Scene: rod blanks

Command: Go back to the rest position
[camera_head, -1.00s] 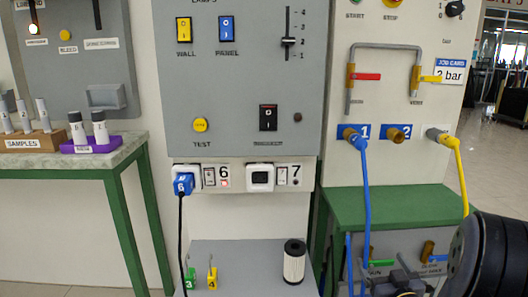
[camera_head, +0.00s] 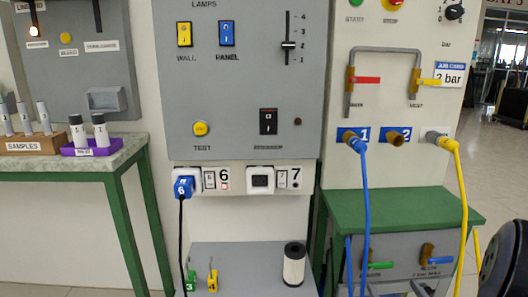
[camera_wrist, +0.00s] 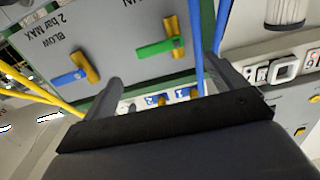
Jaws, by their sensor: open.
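My gripper (camera_wrist: 170,76) shows in the wrist view with its two dark fingers apart and nothing between them. It faces a grey panel (camera_wrist: 118,50) with a blue-handled valve (camera_wrist: 75,72) and a green-handled valve (camera_wrist: 162,45), and appears clear of both. In the head view, a dark, rounded part of my arm (camera_head: 506,265) shows at the lower right edge. I cannot make out the fingers clearly there.
A green bench (camera_head: 400,208) stands under a board with a blue hose (camera_head: 366,210) and a yellow hose (camera_head: 463,200), both hanging near my arm. A white and black cylinder (camera_head: 294,268) stands on the grey shelf (camera_head: 240,262). Open floor (camera_head: 490,155) lies at right.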

